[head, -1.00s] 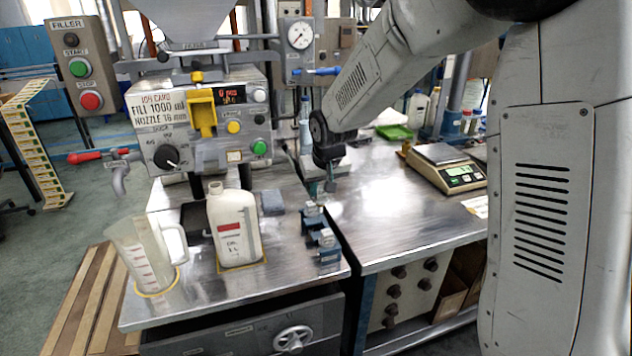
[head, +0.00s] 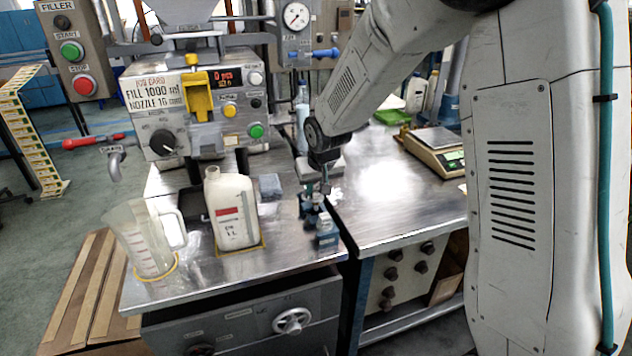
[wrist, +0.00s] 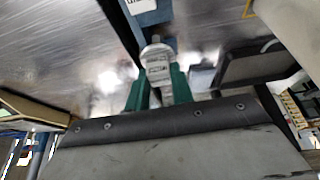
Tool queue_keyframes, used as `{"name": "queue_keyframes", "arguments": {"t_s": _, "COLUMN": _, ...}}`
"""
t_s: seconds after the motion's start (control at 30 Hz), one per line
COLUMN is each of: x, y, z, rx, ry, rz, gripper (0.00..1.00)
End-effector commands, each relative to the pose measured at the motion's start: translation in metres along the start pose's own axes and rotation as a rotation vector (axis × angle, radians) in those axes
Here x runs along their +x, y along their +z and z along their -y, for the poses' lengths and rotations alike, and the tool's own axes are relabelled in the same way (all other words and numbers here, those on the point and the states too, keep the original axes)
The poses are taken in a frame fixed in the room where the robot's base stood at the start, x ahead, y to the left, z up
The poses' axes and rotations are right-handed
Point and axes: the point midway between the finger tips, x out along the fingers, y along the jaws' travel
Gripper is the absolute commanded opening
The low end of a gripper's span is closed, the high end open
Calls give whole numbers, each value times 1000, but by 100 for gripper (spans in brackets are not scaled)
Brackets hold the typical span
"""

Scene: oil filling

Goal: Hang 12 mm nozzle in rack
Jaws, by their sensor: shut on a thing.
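The rack (head: 327,238) is a set of small blue holders near the right edge of the steel filling bench. A blue block of it (wrist: 152,14) also shows at the top of the wrist view. My gripper (head: 316,203) is low over the rack's far part. In the wrist view its green fingers (wrist: 157,88) are shut on a grey metal nozzle (wrist: 157,60) with a pale label. The nozzle's far end lies close to the blue block; I cannot tell whether they touch. The label is too blurred to read.
A white bottle (head: 233,212) and a clear jug (head: 146,240) stand left of the rack. The filler panel (head: 190,112) is behind them. A scale (head: 436,150) stands on the right bench (head: 390,215). A narrow gap separates the benches.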

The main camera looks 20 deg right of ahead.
Motion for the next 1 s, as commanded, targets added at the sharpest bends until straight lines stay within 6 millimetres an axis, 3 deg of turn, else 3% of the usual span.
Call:
{"name": "queue_keyframes", "arguments": {"t_s": 0.6, "x": 29, "y": 12, "z": 0, "rx": 0, "ry": 0, "rz": 1, "gripper": 0}}
{"name": "queue_keyframes", "arguments": {"t_s": 1.0, "x": 37, "y": 16, "z": 1, "rx": -1, "ry": 0, "rz": 1, "gripper": 0}}
